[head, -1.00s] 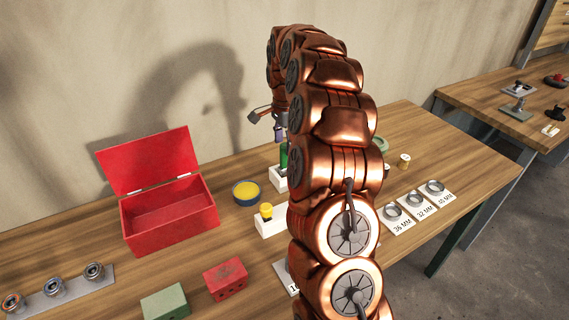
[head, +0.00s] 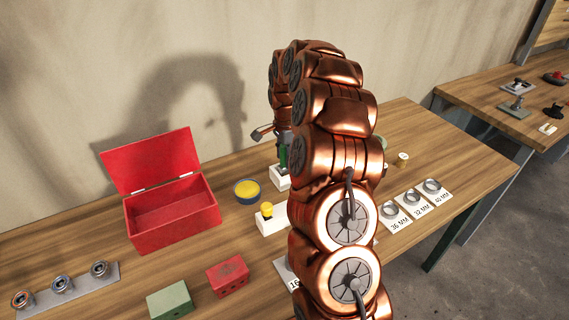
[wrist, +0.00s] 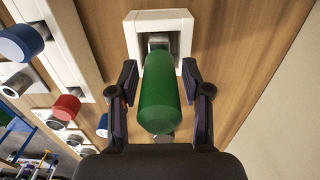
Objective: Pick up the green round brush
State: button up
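The green round brush (wrist: 159,92) stands in a white square holder (wrist: 184,24). In the head view the brush (head: 283,157) is partly hidden by my arm, and its holder (head: 279,181) shows below it. My gripper (wrist: 161,80) is open around the brush, with one dark finger on each side. A gap shows between each finger and the green surface, so the fingers do not appear to touch it. In the head view my gripper is mostly hidden behind my arm.
A yellow-topped piece (head: 266,209) in a white block and a round yellow-filled dish (head: 246,191) stand close by. An open red box (head: 175,222) is to the left. In the wrist view, blue (wrist: 20,43) and red (wrist: 66,107) cylinders sit at left. The wall is behind.

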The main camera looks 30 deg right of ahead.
grip_shut()
notch_tip(320, 180, up, 10)
jog(key=b, duration=0.3)
jog(key=shift+b, duration=0.3)
